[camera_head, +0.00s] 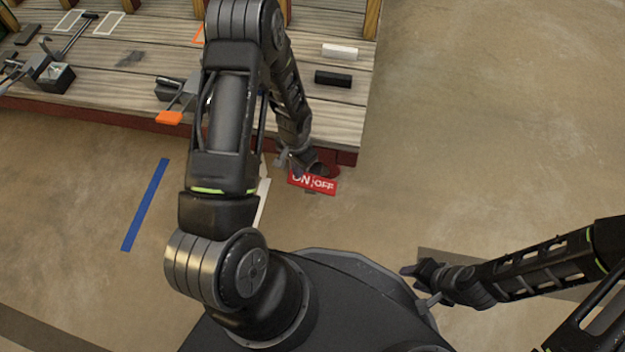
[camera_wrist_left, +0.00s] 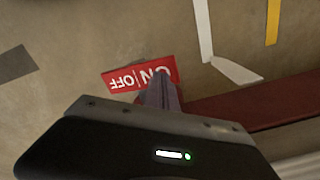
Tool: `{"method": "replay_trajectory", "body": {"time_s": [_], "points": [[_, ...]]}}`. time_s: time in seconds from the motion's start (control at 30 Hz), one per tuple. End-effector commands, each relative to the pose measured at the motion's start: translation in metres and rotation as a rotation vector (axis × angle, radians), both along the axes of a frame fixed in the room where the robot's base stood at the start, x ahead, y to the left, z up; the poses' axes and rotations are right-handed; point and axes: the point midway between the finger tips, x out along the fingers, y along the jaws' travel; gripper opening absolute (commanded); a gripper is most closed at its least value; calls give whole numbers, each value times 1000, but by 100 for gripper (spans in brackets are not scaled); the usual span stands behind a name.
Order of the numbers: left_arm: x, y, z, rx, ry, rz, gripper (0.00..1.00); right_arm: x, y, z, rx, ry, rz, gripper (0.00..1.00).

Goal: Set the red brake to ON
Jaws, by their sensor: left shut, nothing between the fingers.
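The red ON|OFF sign (camera_head: 322,184) of the brake is at the front right corner of the wooden platform, with ON on its left half. It shows upside down in the left wrist view (camera_wrist_left: 128,78). My left gripper (camera_head: 297,172) is at the ON end of the sign, pointing down. Its fingers (camera_wrist_left: 163,88) are shut with nothing between them and overlap the ON end in the wrist view. I cannot tell whether they touch the brake. No brake handle can be made out clearly. My right gripper (camera_head: 414,276) is low at the right, away from the brake; its jaws are unclear.
The wooden platform (camera_head: 300,92) with a dark red edge carries a white block (camera_head: 340,50), a black block (camera_head: 333,78) and an orange-ended part (camera_head: 169,118). A blue floor stripe (camera_head: 146,205) lies at left. The floor right of the sign is clear.

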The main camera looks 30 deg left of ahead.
Motion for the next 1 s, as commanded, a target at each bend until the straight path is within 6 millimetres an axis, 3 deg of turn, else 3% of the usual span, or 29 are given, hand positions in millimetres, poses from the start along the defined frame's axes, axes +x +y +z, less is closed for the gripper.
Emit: {"method": "replay_trajectory", "body": {"time_s": [1.0], "points": [[0,0,-10,0,0,0,0,0,0,-8,0,0,0,36]]}}
